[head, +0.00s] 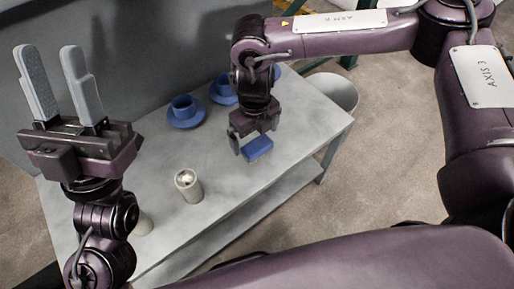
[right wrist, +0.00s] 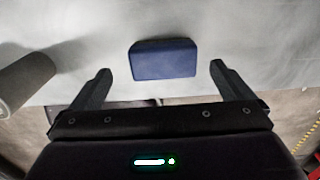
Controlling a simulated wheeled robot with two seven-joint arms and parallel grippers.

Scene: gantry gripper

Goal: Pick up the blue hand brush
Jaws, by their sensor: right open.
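The blue hand brush (head: 258,148) shows as a small blue block on the grey table (head: 228,160), near its front right edge. In the right wrist view the brush (right wrist: 163,60) lies ahead of my right gripper, centred between the two fingers. My right gripper (head: 240,142) is open and points down above the brush; it also shows in the right wrist view (right wrist: 160,80). The fingers look apart from the brush. My left gripper (head: 62,80) is raised at the left with its two grey fingers pointing up, open and empty.
Blue cups on saucers (head: 185,110) stand at the table's back. A pale cylinder (head: 188,185) stands left of the brush and shows at the left in the right wrist view (right wrist: 22,82). A grey bin (head: 335,90) is on the floor beyond the table. A wall closes off the back.

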